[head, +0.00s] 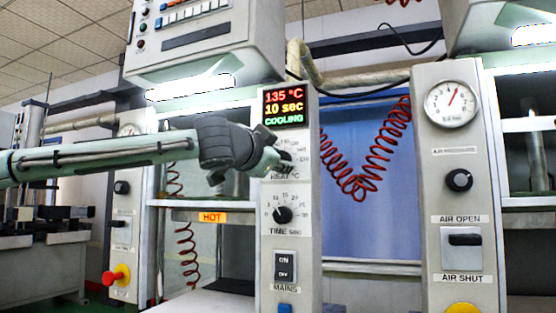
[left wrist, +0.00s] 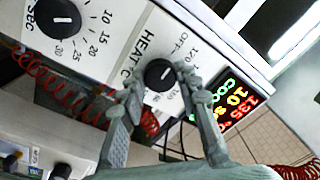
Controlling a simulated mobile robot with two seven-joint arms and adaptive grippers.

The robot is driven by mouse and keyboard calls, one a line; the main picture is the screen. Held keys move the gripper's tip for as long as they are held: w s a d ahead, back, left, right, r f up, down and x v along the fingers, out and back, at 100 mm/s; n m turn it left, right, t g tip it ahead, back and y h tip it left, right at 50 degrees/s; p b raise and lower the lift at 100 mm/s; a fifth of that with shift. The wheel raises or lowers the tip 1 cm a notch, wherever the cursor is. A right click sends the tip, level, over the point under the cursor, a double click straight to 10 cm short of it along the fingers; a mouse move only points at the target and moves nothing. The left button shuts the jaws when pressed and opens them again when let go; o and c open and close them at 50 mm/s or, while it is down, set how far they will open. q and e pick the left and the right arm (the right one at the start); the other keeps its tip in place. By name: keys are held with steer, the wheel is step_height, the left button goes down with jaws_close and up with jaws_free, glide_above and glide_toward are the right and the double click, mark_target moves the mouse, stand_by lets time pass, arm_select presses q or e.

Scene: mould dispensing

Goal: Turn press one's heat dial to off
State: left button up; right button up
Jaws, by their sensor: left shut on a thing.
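The heat dial (left wrist: 159,74) is a black knob with a white pointer line on press one's grey panel, beside the label HEAT °C. Its scale has an OFF mark; I cannot tell exactly which mark the pointer meets. My left gripper (head: 282,162) reaches in from the left and is shut on the dial, which it mostly hides in the head view. In the left wrist view my fingers (left wrist: 157,84) lie on both sides of the knob. The display (head: 284,107) above reads 135 °C, 10 sec, COOLING. My right gripper is not in view.
The time dial (head: 283,214) and the mains switch (head: 285,267) sit below on the same panel. A HOT sign (head: 212,217) is to the left. A red coiled hose (head: 360,180) hangs right of the panel. Another panel with a gauge (head: 451,104) stands further right.

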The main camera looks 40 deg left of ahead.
arm_select(q)
steer(key=o, duration=1.2)
steer(key=shift+c, duration=0.2)
steer(key=shift+s, duration=0.1)
steer(key=v, duration=1.2)
steer(key=shift+f, duration=0.1)
